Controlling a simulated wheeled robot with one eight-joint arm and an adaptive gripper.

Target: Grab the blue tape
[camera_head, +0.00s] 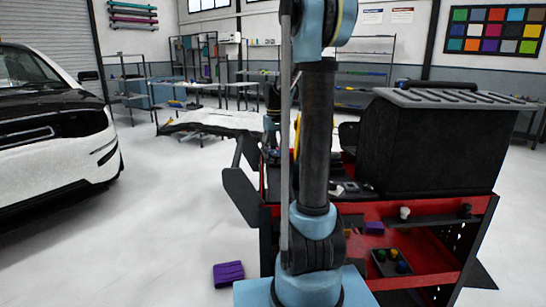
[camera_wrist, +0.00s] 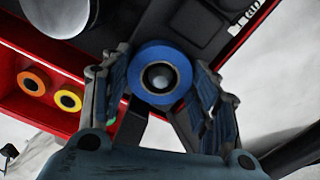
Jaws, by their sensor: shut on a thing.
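The blue tape (camera_wrist: 148,91) is a round roll with a hollow centre, seen in the wrist view near the middle. My gripper (camera_wrist: 158,85) has a finger on each side of the roll and is shut on it. The roll appears over the edge of the red and black cart; I cannot tell how far it is from the cart's surface. In the head view my arm hides the gripper and the tape.
The red cart (camera_head: 437,250) bears a large black box (camera_head: 430,150). An orange roll (camera_wrist: 33,83) and a yellow roll (camera_wrist: 68,98) lie in its red part. A purple cloth (camera_head: 228,274) is on the floor. A white car (camera_head: 55,130) stands left, with open floor between.

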